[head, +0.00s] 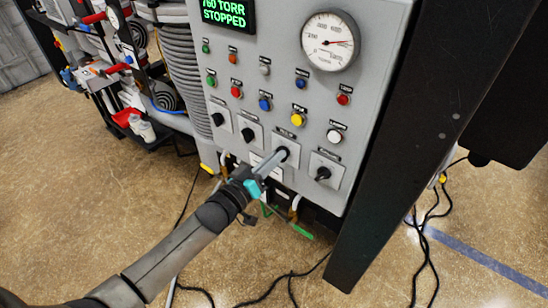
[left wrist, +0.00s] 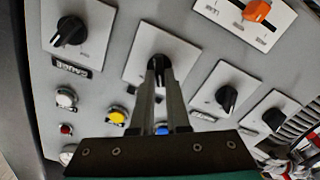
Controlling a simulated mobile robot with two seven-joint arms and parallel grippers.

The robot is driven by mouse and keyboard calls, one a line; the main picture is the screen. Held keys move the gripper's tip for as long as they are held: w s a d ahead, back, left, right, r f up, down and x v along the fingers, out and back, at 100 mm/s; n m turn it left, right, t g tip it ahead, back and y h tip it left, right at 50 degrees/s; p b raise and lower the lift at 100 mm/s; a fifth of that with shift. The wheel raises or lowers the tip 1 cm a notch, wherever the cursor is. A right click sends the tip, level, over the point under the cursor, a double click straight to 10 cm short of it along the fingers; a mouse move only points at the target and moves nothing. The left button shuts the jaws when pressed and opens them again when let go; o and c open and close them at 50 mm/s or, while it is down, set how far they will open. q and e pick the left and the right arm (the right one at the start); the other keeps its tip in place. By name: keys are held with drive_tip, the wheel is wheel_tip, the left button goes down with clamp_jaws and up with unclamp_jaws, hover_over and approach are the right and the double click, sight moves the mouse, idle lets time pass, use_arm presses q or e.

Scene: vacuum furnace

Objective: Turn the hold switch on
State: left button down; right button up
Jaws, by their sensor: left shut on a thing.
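A row of black rotary switches on white plates runs along the lower part of the grey control panel. My left gripper (head: 279,157) reaches in from below and has its fingers on the third switch from the left in the head view. In the left wrist view the left gripper (left wrist: 158,70) is shut on that black knob (left wrist: 157,62), which shows between and above the fingertips. I cannot read its label, so I cannot confirm it is the hold switch. The neighbouring switch (head: 323,173) is to its right in the head view. My right gripper is out of view.
Coloured buttons such as the yellow one (head: 298,119) and a round gauge (head: 330,41) sit above the switches. The display (head: 227,13) reads 760 TORR STOPPED. An orange switch (left wrist: 257,10) shows in the wrist view. A black post (head: 400,150) stands right of the panel.

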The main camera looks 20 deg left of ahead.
use_arm(q)
drive_tip(key=shift+m, duration=0.3)
drive_tip(key=m, duration=0.7)
drive_tip(key=m+p, duration=0.1)
drive_tip(key=m, duration=0.3)
drive_tip(key=shift+s+d, duration=0.1)
drive_tip(key=shift+d, duration=0.2)
drive_tip(key=shift+m, duration=0.3)
drive_tip(key=c, duration=0.9)
unclamp_jaws()
drive_tip(key=v, duration=1.5)
drive_tip(key=shift+s, duration=0.15)
